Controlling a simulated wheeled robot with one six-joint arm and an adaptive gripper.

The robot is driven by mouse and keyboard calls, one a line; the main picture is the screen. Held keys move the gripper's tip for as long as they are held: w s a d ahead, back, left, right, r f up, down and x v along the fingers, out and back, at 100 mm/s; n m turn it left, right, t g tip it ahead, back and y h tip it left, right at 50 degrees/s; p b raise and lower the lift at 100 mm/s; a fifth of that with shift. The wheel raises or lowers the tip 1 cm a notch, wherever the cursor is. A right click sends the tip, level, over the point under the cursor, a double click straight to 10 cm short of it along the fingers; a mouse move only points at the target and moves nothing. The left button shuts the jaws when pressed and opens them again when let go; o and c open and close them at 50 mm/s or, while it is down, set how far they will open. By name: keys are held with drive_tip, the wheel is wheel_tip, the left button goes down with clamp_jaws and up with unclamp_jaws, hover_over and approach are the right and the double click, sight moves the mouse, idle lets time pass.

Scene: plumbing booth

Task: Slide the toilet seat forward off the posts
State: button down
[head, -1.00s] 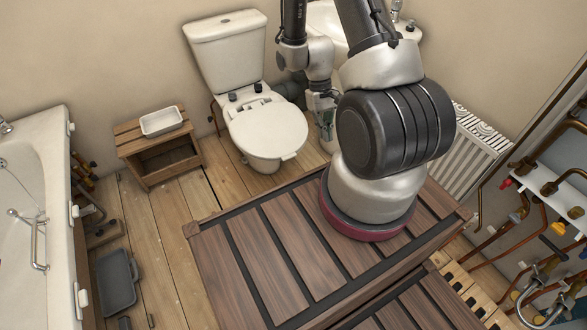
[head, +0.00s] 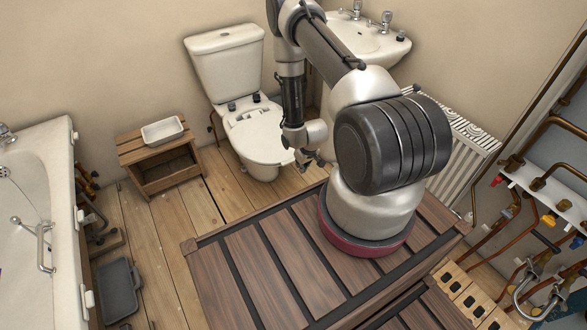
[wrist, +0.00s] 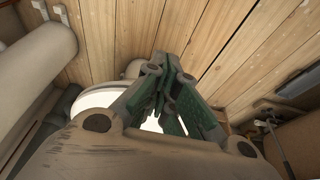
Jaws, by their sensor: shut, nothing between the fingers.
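The white toilet seat (head: 262,138) lies flat, lid down, on the toilet bowl (head: 262,170). Two dark round caps (head: 232,106) (head: 256,98) stand behind it, near the cistern (head: 228,62). Whether the posts still sit in the seat is too small to tell. My gripper (head: 308,163) is at the right front side of the seat, low down, shut and empty. In the wrist view its green fingers (wrist: 163,92) are together, and part of the white seat (wrist: 98,98) shows behind and left of them. Contact between fingers and seat cannot be made out.
A wooden crate (head: 160,172) with a white tray (head: 163,131) stands left of the toilet. A basin (head: 372,40) and a radiator (head: 462,150) are to the right. A slatted wooden platform (head: 265,262) fills the front. Floorboards left of the toilet are partly clear.

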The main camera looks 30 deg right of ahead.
sight(287, 159)
drive_tip(key=w+f, duration=0.6)
drive_tip(key=f, duration=0.1)
drive_tip(key=shift+a+r, duration=0.1)
drive_tip(key=w, duration=0.5)
drive_tip(key=shift+w+a, duration=0.1)
drive_tip(key=shift+w, duration=0.15)
drive_tip(key=shift+s, duration=0.1)
